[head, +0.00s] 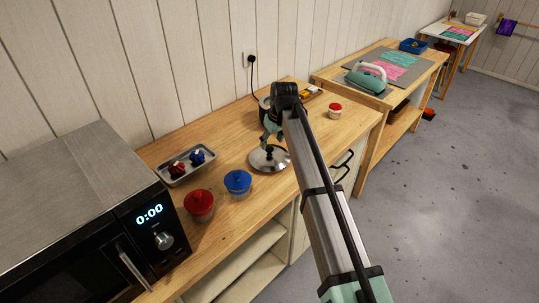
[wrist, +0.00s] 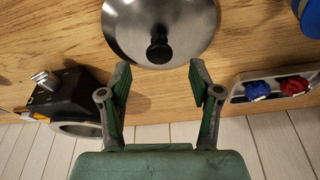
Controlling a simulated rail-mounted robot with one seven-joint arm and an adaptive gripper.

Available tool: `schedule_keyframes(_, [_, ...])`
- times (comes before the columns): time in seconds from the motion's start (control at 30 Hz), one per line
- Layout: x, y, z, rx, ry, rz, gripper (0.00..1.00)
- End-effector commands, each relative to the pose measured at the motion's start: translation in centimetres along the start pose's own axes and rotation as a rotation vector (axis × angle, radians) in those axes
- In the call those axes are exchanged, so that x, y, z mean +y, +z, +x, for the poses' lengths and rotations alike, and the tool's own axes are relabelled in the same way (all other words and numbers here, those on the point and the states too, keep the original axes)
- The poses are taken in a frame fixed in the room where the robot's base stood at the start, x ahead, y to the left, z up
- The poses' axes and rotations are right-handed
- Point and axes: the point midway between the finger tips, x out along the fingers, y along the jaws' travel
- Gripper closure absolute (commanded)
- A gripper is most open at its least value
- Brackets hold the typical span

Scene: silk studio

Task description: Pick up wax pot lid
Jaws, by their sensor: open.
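The wax pot lid is a round steel lid (head: 265,161) with a black knob, lying on the wooden counter in the head view. In the wrist view the lid (wrist: 135,22) is at the top, its upper edge cut off, with the knob pointing toward my gripper. My gripper (wrist: 160,78) is open and empty, its two fingers apart, just short of the knob in that picture. In the head view my gripper (head: 271,136) is above the lid, partly hidden by my arm.
A red pot (head: 199,205) and a blue pot (head: 238,183) stand left of the lid, with a metal tray (head: 176,180) behind. A microwave (head: 80,215) stands at the near left. A small red-lidded jar (head: 335,111) stands right of my arm.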

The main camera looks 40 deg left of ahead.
Motion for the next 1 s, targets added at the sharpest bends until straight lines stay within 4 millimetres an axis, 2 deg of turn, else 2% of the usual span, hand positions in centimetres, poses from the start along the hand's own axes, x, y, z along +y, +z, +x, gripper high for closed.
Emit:
schedule_keyframes(0.27, [0.0, -0.1, 1.2, -0.001, 0.0, 0.0, 0.37])
schedule_keyframes(0.6, [0.1, -0.3, 5.1, -0.001, 0.0, 0.0, 0.37])
schedule_keyframes(0.87, [0.1, -0.2, 5.5, 0.0, 0.0, 0.0, 0.37])
schedule_keyframes(1.0, [0.1, -0.2, 5.5, 0.0, 0.0, 0.0, 0.86])
